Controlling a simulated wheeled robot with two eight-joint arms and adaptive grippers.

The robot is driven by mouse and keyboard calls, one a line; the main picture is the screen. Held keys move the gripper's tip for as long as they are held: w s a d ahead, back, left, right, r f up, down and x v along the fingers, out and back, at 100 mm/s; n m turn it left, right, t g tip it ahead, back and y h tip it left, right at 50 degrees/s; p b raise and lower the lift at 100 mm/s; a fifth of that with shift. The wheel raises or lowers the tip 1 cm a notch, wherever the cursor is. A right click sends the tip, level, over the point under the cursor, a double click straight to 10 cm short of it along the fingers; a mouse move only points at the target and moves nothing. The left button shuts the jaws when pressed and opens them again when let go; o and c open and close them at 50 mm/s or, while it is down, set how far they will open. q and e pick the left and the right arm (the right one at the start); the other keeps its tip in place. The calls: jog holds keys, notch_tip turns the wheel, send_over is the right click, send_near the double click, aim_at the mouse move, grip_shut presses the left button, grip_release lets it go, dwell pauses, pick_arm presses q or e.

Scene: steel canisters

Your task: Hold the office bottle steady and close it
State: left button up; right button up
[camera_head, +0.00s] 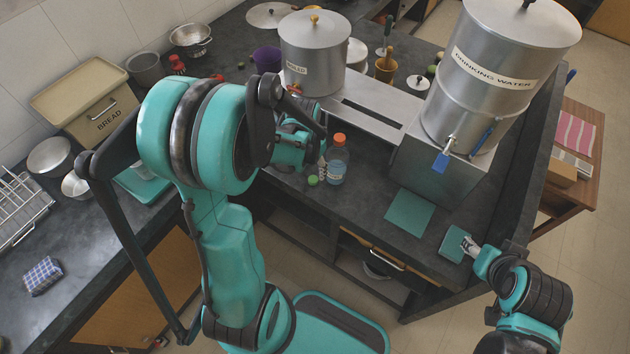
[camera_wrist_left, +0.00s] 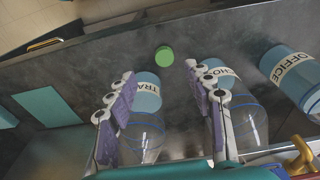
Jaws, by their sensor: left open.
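The office bottle (camera_wrist_left: 285,70), clear with light-blue liquid and an OFFICE label, is at the right of the left wrist view; its top is cut off there. A bottle labelled TRA… (camera_wrist_left: 147,95) and one labelled …CHO… (camera_wrist_left: 240,115) are beside it. A green cap (camera_wrist_left: 164,57) lies on the counter, also in the head view (camera_head: 312,180). My left gripper (camera_wrist_left: 160,95) is open; the TRA… bottle shows between its fingers, untouched as far as I see. In the head view an orange-capped bottle (camera_head: 337,168) stands upright. My right gripper (camera_head: 467,243) is over a teal pad.
A steel pot (camera_head: 313,60) stands behind the bottles. A drinking water dispenser (camera_head: 485,90) with a blue-handled tap stands to the right. A flat teal mat (camera_head: 410,212) lies on the dark counter (camera_head: 375,195). A bread box (camera_head: 95,110) is at left.

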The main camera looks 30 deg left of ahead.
aim_at(313, 179)
pick_arm(q)
jog(key=shift+w+f+b, duration=0.2)
jog(key=shift+f+b, duration=0.3)
jog(key=shift+f, duration=0.75)
jog(key=shift+f, duration=0.1)
jog(key=f, duration=0.1)
jog(key=f+b, duration=0.1)
jog(key=f, duration=0.1)
jog(key=w+f+b, duration=0.1)
jog(key=f, duration=0.1)
jog(key=shift+w+a, duration=0.1)
jog(key=shift+a, duration=0.15)
jog(key=c, duration=0.8)
